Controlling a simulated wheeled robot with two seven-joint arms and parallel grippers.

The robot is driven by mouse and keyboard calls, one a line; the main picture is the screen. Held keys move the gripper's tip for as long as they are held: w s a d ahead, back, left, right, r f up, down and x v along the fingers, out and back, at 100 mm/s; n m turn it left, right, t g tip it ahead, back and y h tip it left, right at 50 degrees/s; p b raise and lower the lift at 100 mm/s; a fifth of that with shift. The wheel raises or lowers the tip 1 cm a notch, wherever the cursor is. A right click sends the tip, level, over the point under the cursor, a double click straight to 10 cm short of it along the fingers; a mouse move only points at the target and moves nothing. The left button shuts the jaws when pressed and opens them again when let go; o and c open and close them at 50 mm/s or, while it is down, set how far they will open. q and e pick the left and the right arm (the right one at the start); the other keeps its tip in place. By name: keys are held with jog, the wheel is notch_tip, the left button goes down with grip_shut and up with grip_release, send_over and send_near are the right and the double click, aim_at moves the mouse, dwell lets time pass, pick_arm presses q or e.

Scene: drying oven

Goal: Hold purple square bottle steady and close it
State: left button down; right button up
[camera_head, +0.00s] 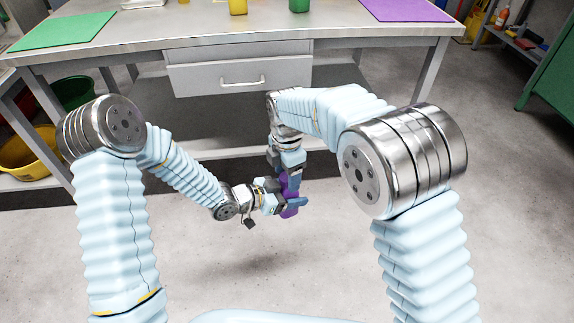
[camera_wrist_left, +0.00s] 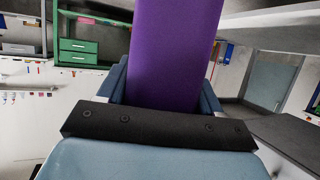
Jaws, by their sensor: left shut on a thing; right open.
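The purple square bottle (camera_head: 290,209) is held in the air in front of the table, between my two grippers. My left gripper (camera_head: 284,205) comes in from the left and is shut on its body. In the left wrist view the bottle (camera_wrist_left: 175,55) rises as a plain purple block between the fingers of my left gripper (camera_wrist_left: 160,90). My right gripper (camera_head: 290,172) points down from above at the bottle's top and is open around it. The cap is hidden by the right gripper, so I cannot tell whether it sits on the bottle.
The metal table (camera_head: 200,32) with a drawer (camera_head: 240,75) stands just beyond my arms. A green mat (camera_head: 62,31), a purple mat (camera_head: 408,10) and yellow and green containers are on it. Yellow (camera_head: 30,150) and green (camera_head: 76,93) bins stand at left. The floor beneath my grippers is clear.

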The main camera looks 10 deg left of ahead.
jog(key=c, duration=1.1)
jog(key=m, duration=0.3)
jog(key=o, duration=1.1)
jog(key=shift+o, duration=0.2)
jog(key=shift+r, duration=0.1)
jog(key=shift+r, duration=2.15)
